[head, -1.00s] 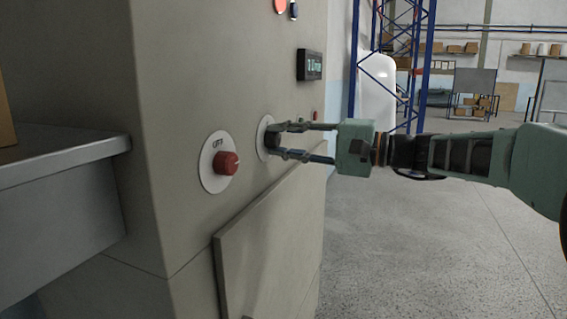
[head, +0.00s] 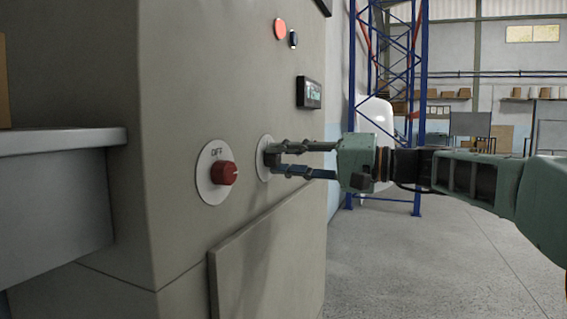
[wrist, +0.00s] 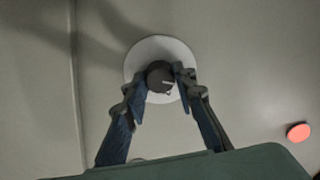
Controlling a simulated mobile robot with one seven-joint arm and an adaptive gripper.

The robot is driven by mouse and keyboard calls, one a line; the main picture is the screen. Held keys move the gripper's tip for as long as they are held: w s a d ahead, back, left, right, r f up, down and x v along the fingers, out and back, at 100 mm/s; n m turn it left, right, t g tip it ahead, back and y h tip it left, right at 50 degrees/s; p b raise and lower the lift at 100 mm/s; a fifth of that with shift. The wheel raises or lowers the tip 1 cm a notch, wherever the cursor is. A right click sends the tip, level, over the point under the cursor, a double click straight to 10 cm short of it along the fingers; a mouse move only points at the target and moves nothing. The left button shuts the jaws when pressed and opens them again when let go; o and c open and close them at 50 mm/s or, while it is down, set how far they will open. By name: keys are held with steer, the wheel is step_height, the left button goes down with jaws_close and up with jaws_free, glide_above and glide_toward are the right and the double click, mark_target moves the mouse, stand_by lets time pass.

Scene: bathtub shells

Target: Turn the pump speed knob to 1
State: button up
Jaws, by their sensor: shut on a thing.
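The pump speed knob, a black round knob (wrist: 160,77) with a pale pointer line, sits on a white dial plate (wrist: 150,50) on the beige panel. My gripper (wrist: 158,82) is shut on it, one finger on each side. In the head view my gripper (head: 275,159) reaches in from the right to the same white dial plate (head: 263,157), and its fingers mostly hide the knob there. The dial's markings cannot be read. The small display (head: 310,93) above is lit, but its text is too small to read surely.
A red knob (head: 224,173) on a white plate marked OFF is just left of my gripper. A round red light (head: 280,29) and a dark button (head: 293,40) are higher up. A grey ledge (head: 60,140) juts out at left. Open floor lies at right.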

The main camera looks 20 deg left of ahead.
steer(key=o, duration=1.2)
steer(key=shift+c, duration=0.2)
steer(key=d, duration=1.2)
steer(key=shift+s, duration=0.45)
